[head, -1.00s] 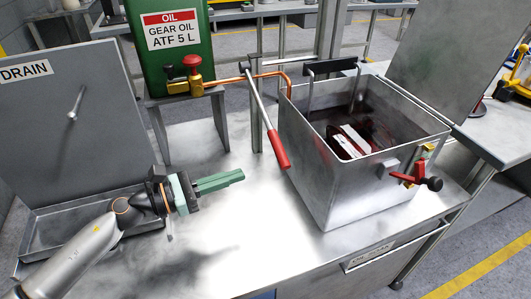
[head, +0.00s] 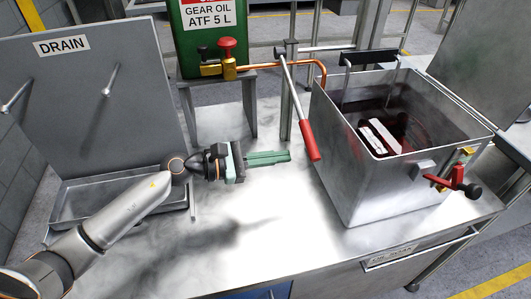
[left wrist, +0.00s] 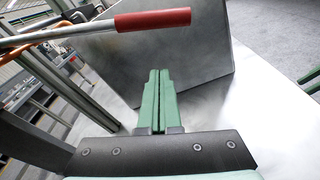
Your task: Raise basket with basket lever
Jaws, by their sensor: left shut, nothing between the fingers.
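The basket lever (head: 296,105) is a grey rod with a red grip (head: 310,140), slanting down in front of the left side of the metal oil tank (head: 385,195). The red grip also shows in the left wrist view (left wrist: 152,19), above my fingers. The basket (head: 385,135) sits low inside the tank with white and dark red things in it; its black handle bar (head: 368,56) is at the tank's back rim. My left gripper (head: 288,156) is shut and empty, a little left of and below the red grip, apart from it.
A drain panel (head: 95,95) and tray (head: 120,200) are at left. A red-handled valve (head: 457,180) is on the tank's front. The bench middle is clear.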

